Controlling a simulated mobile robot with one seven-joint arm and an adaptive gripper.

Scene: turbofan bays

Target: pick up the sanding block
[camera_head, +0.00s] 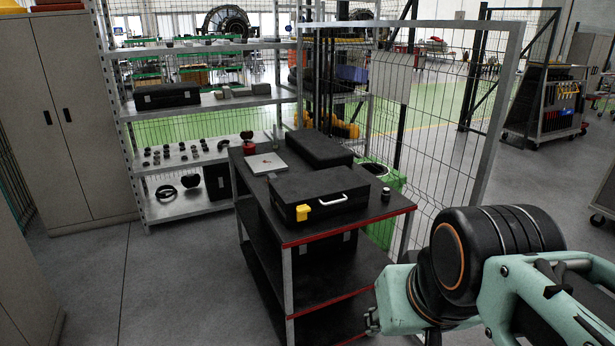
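I cannot pick out a sanding block for certain. A small yellow block-like piece (303,212) shows at the front left corner of the black case (333,186) on the cart; I cannot tell whether it is a loose block or part of the case. My arm, teal and black, fills the lower right, right of the cart. My gripper does not show in this view, so what it holds cannot be seen.
The black cart (397,204) has red edges. It also carries a second black case (319,148), a flat silver box (265,164) and a small dark jar (386,194). A mesh fence (455,130) stands behind. Shelving (205,207) and a cabinet (75,120) stand left. Floor at left is clear.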

